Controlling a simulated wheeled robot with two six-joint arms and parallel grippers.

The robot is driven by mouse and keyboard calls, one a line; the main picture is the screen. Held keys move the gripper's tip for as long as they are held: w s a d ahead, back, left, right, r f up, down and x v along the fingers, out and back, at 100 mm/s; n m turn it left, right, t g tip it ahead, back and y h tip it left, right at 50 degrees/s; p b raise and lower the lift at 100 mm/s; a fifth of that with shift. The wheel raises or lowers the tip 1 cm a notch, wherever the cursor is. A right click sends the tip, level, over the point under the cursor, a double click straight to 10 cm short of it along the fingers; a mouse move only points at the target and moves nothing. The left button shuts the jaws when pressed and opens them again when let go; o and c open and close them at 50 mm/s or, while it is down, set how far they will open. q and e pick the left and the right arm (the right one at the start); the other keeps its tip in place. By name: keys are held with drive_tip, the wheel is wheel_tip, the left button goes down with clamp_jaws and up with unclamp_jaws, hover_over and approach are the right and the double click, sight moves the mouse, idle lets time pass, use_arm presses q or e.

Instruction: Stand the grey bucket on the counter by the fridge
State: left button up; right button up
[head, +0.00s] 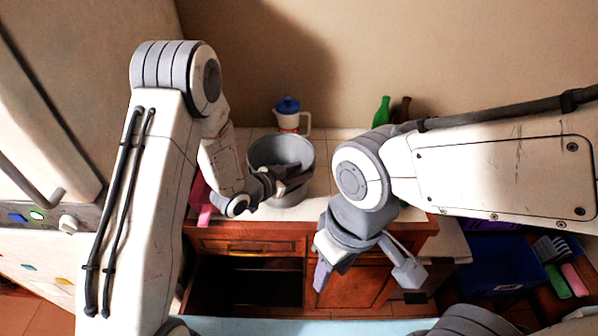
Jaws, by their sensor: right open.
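The grey bucket (265,150) stands upright on the tiled counter (328,186), near the back wall and to the right of the fridge (70,95). My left gripper (292,181) is at the bucket's near side, its dark fingers overlapping the bucket's front wall. I cannot tell whether the fingers grip the wall or only lie against it. The lower front of the bucket is partly hidden by the gripper. My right gripper (364,276) is open and empty, in front of the cabinet and lower than the counter top.
A white jug with a blue lid (288,114) stands behind the bucket. A green bottle (382,112) and a brown bottle (401,110) stand to the right. A pink item (204,214) is at the counter's left edge. An open drawer (250,285) is below; a blue crate (497,268) is at right.

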use_arm(q)
drive_tip(key=shift+r, duration=0.15)
drive_tip(key=p+v, duration=0.2)
drive_tip(key=v, duration=1)
drive_tip(key=s+d+r+n+g+y, duration=0.2)
drive_tip(key=s+r+g+y, duration=0.25)
drive_tip(key=s, duration=0.75)
drive_tip(key=s+d+r+n+g+y, duration=0.15)
drive_tip(key=s+r+g+y, duration=0.35)
drive_tip(key=s, duration=0.8)
drive_tip(key=shift+m+g+h, duration=0.35)
drive_tip(key=shift+h, duration=0.3)
drive_tip(key=shift+d+f+b, duration=0.15)
drive_tip(key=shift+f+b, duration=2.05)
drive_tip(key=shift+b, duration=0.15)
